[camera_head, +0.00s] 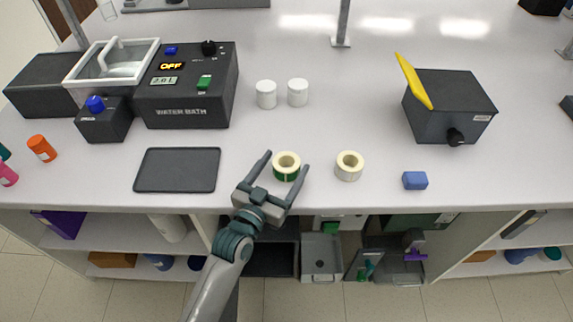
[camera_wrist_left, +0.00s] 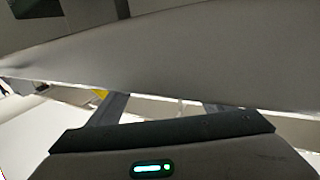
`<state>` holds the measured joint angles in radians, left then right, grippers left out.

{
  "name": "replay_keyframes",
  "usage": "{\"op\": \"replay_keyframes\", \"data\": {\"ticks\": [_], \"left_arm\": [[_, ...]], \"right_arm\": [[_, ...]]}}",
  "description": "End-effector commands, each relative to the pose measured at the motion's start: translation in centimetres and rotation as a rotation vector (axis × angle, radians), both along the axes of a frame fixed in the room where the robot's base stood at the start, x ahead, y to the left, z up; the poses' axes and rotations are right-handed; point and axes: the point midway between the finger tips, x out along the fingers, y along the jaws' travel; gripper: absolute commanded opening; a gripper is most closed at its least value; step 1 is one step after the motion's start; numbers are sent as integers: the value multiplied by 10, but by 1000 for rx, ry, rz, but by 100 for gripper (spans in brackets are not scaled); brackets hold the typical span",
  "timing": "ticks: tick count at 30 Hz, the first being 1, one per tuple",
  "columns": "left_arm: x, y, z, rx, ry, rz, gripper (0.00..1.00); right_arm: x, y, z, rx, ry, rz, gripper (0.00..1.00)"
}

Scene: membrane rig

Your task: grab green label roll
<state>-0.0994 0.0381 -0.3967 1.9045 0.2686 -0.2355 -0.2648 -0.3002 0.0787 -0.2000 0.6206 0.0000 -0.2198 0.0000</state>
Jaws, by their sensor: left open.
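The green label roll (camera_head: 287,173) stands on the white bench near its front edge, with a cream top and a green lower side. A second, cream label roll (camera_head: 349,166) stands to its right. My left gripper (camera_head: 285,162) is open, its two fingers pointing away from the bench front, one on each side of the green roll in the head view. I cannot tell whether the fingers touch it. In the left wrist view the gripper (camera_wrist_left: 165,103) shows its finger bases, and no roll is visible there. My right gripper is not in view.
A dark tray (camera_head: 177,170) lies to the left, and a blue block (camera_head: 415,180) lies to the right. Two white jars (camera_head: 281,93) stand behind the rolls. The water bath (camera_head: 187,87) is at the back left, and a dark box with a yellow flap (camera_head: 450,105) is at the right.

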Motion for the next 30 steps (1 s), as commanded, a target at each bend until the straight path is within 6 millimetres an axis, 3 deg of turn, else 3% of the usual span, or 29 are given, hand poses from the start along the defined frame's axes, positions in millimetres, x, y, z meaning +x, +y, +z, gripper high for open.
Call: {"op": "replay_keyframes", "data": {"ticks": [8,14,30], "left_arm": [[0,0,0,0,0,0,74],[0,0,0,0,0,0,28],[0,0,10,0,-1,0,28]], "right_arm": [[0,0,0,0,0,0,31],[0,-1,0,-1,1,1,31],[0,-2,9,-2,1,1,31]]}}
